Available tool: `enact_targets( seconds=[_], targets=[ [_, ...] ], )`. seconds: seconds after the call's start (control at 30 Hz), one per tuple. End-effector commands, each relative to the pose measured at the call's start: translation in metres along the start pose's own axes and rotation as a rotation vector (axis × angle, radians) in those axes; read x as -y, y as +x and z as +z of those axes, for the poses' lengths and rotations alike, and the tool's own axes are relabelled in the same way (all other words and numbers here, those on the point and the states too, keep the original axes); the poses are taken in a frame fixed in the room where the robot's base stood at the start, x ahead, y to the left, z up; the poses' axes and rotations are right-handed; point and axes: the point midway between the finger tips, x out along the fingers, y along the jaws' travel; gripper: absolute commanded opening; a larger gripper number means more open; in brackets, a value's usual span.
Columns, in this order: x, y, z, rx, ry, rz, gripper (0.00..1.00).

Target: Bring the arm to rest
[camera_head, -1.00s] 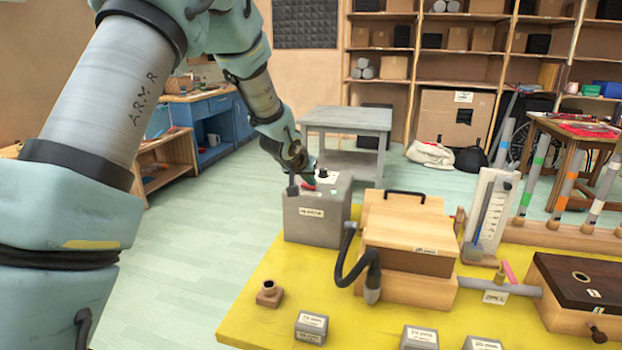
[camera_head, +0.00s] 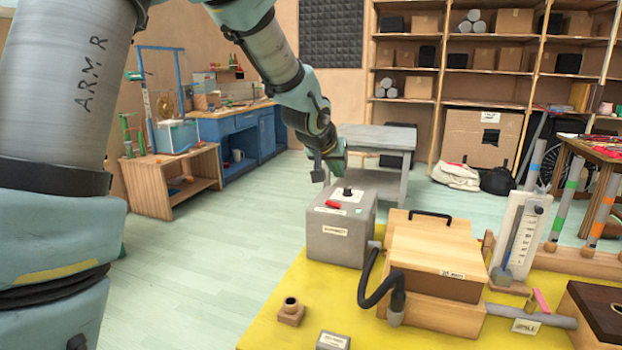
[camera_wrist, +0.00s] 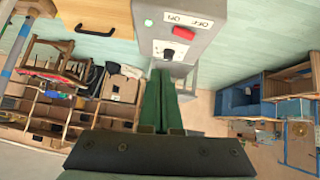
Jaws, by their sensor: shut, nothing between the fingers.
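My gripper (camera_wrist: 161,102) shows in the wrist view with its two green fingers together and nothing between them. In the head view my gripper (camera_head: 333,166) hangs in the air above and left of the grey box, apart from it. My arm reaches in from the upper left and bends down. The grey box (camera_head: 335,235) has a red switch and a black knob on top. In the wrist view the grey box (camera_wrist: 200,45) shows its ON/OFF label, red switch and black knob beyond the fingertips.
A yellow table (camera_head: 262,325) holds the grey box, a wooden box (camera_head: 433,250) with a black hose (camera_head: 376,295), and a small wooden socket (camera_head: 291,314). A grey side table (camera_head: 378,140) stands behind. Blue cabinets (camera_head: 240,140) stand at back left. The floor at left is clear.

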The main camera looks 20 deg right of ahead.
Motion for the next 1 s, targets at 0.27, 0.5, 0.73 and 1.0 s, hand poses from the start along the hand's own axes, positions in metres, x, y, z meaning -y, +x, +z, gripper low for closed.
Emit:
enact_targets(
  seconds=[0.27, 0.5, 0.73, 1.0],
  targets=[
    [0.028, -0.008, 0.013, 0.031, -0.022, -0.042, 0.0],
    [0.145, -0.061, 0.099, 0.208, -0.157, -0.226, 0.0],
    [0.219, -0.142, 0.218, 0.429, -0.357, -0.357, 0.0],
    [0.228, -0.205, 0.306, 0.583, -0.535, -0.387, 0.0]
  ],
)
